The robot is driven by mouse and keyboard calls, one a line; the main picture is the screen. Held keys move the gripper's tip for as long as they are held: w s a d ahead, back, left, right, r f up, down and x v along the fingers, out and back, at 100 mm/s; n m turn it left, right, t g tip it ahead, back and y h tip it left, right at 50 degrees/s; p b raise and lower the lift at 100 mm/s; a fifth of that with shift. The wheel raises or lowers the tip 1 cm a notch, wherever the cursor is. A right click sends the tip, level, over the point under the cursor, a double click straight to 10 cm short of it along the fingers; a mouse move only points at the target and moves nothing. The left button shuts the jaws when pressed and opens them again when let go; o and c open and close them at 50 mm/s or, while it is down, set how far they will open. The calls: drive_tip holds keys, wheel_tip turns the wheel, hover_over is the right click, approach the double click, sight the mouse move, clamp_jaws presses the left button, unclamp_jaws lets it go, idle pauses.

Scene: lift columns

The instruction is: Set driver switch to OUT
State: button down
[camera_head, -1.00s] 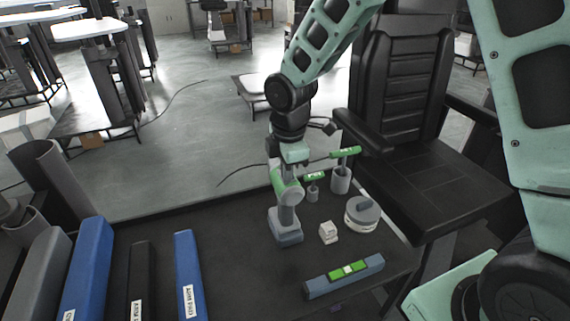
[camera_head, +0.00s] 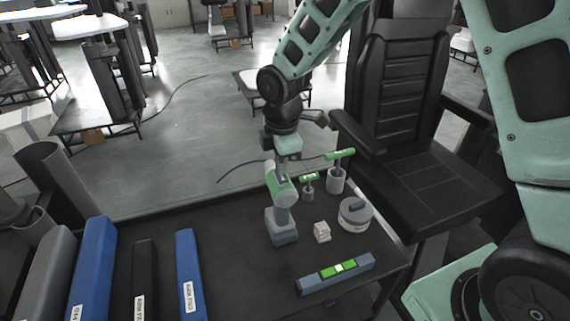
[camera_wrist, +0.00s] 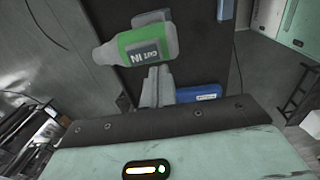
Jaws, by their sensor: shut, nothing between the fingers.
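The driver (camera_head: 281,207) stands upright on its battery base on the dark table, with a green and grey body. In the wrist view the driver (camera_wrist: 135,47) lies across the top of the picture, and a grey tag (camera_wrist: 146,55) on it reads "IN" beside other lettering. My gripper (camera_head: 284,173) is just above the driver's top in the head view. My gripper's fingers (camera_wrist: 157,84) are shut and empty, close to the driver's body near the tag. I cannot tell whether they touch it.
A spirit level (camera_head: 337,274), a small white block (camera_head: 322,232), a round grey container (camera_head: 355,215) and two green-handled tools in cups (camera_head: 336,179) lie right of the driver. A blue case (camera_head: 190,275) lies left. A black chair (camera_head: 420,190) stands at the table's right.

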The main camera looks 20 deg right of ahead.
wheel_tip(320, 180, up, 10)
drive_tip(key=s+b, duration=0.3)
drive_tip(key=b, duration=0.1)
drive_tip(key=s+a+f+m+b, duration=0.1)
drive_tip(key=s+f+m, duration=0.2)
drive_tip(key=s, duration=0.5)
drive_tip(key=s+a+f+m+b, duration=0.2)
drive_tip(key=s+f+m, duration=0.1)
drive_tip(key=s, duration=0.5)
drive_tip(key=s+a+f+m+g+b, duration=0.1)
drive_tip(key=s+f+m+b, duration=0.1)
drive_tip(key=s, duration=0.6)
drive_tip(key=shift+s+a+f+m+y, duration=0.2)
drive_tip(key=shift+f+m+y, duration=0.1)
drive_tip(key=shift+f+m, duration=0.65)
